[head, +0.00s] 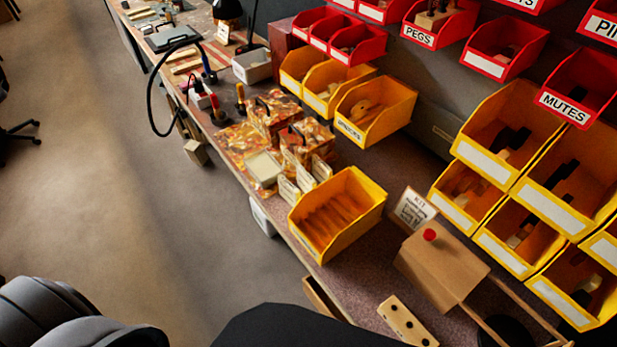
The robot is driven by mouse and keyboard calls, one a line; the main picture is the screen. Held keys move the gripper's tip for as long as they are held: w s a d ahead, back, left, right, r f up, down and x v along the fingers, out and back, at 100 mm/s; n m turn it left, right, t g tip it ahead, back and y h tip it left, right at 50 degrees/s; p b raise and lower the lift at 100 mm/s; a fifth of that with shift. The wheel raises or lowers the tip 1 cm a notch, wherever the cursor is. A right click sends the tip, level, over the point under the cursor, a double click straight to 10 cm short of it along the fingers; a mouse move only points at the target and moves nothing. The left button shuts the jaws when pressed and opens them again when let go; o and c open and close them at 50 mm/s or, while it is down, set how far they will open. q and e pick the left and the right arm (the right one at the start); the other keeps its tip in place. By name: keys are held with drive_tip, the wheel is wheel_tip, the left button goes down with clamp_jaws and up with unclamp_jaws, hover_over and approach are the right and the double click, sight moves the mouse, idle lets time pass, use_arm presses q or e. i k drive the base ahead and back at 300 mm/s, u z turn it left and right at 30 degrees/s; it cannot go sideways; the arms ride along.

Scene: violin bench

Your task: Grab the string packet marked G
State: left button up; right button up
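Several small cream packets or cards stand in a row on the bench, just behind the front yellow bin. I see a near one (288,192), a middle one (305,178) and a far one (321,169). Their marks are too small to read, so I cannot tell which is G, or whether these are the string packets. Their lower parts are partly hidden by the bin. Neither of my grippers is in view; only dark parts, probably my own body, show along the bottom edge.
An open yellow bin (338,215) stands at the bench's front edge. Patterned boxes (305,137) and a pale square dish (263,168) sit beyond. A wooden box with a red knob (440,265) and a KIT card (415,208) are right. Labelled bins (510,130) hang behind.

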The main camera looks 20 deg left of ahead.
sight(306, 183)
drive_tip(key=k, duration=1)
drive_tip(key=u, duration=0.95)
drive_tip(key=i, duration=1.5)
drive_tip(key=z, duration=0.4)
